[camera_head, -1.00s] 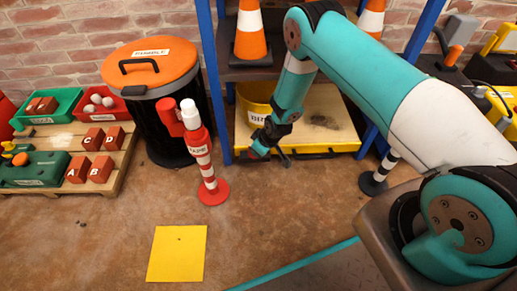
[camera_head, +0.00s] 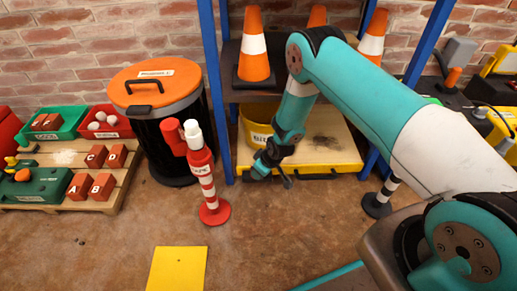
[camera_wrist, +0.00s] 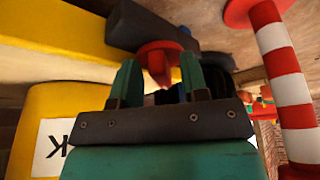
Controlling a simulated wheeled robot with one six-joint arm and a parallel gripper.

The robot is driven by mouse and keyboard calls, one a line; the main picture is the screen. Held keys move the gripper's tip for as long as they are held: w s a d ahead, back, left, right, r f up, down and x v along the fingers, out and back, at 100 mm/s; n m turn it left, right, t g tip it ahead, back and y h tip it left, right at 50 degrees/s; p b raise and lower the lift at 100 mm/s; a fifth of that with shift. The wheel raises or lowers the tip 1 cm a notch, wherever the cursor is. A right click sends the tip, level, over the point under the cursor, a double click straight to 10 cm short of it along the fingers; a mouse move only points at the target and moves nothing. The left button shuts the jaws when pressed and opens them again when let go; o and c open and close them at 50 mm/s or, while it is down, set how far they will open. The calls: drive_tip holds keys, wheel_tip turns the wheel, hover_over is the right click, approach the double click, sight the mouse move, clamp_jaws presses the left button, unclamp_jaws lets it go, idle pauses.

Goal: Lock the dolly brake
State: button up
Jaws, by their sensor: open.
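The low dolly (camera_head: 345,168), a wooden deck with a yellow edge, stands under the blue shelf in the head view. My gripper (camera_head: 272,179) hangs at its front edge, pointing down with its fingers apart. In the wrist view my two green fingers (camera_wrist: 160,78) are open. A red knob-like part (camera_wrist: 158,60), perhaps the brake, shows between and just beyond their tips, beside the dolly's yellow edge (camera_wrist: 60,28). I cannot tell whether the fingers touch it. The brake's setting cannot be made out. In the head view my gripper hides that spot.
A yellow bucket (camera_head: 256,132) stands on the dolly behind my wrist. A red-and-white post (camera_head: 205,175) stands close to the left, also in the wrist view (camera_wrist: 285,85). A black bin (camera_head: 160,140) is farther left. Floor around the yellow square (camera_head: 178,270) is clear.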

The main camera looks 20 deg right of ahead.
drive_tip(key=m+b, duration=0.1)
drive_tip(key=m+h+b, duration=0.1)
drive_tip(key=m, duration=0.1)
drive_tip(key=m+b, duration=0.1)
drive_tip(key=shift+s+a+f+m+t+h, duration=0.15)
drive_tip(key=shift+a+f+m+t+h, duration=0.1)
drive_tip(key=shift+a+m+t+h, duration=0.15)
drive_tip(key=m+h+b, duration=0.1)
drive_tip(key=m+b, duration=0.1)
drive_tip(key=m+h+b, duration=0.1)
drive_tip(key=m+b, duration=0.2)
drive_tip(key=shift+a, duration=0.4)
drive_tip(key=s+a+r+p, duration=0.1)
drive_tip(key=s+r+p, duration=0.1)
drive_tip(key=r+p, duration=0.4)
drive_tip(key=s+a+r+p, duration=0.1)
drive_tip(key=s+r+p, duration=0.2)
drive_tip(key=r, duration=1.2)
drive_tip(key=s+a+r+g+y+p, duration=0.1)
drive_tip(key=s+r+p, duration=0.1)
drive_tip(key=r+p, duration=0.7)
drive_tip(key=shift+v, duration=0.9)
drive_tip(key=shift+s+a, duration=0.1)
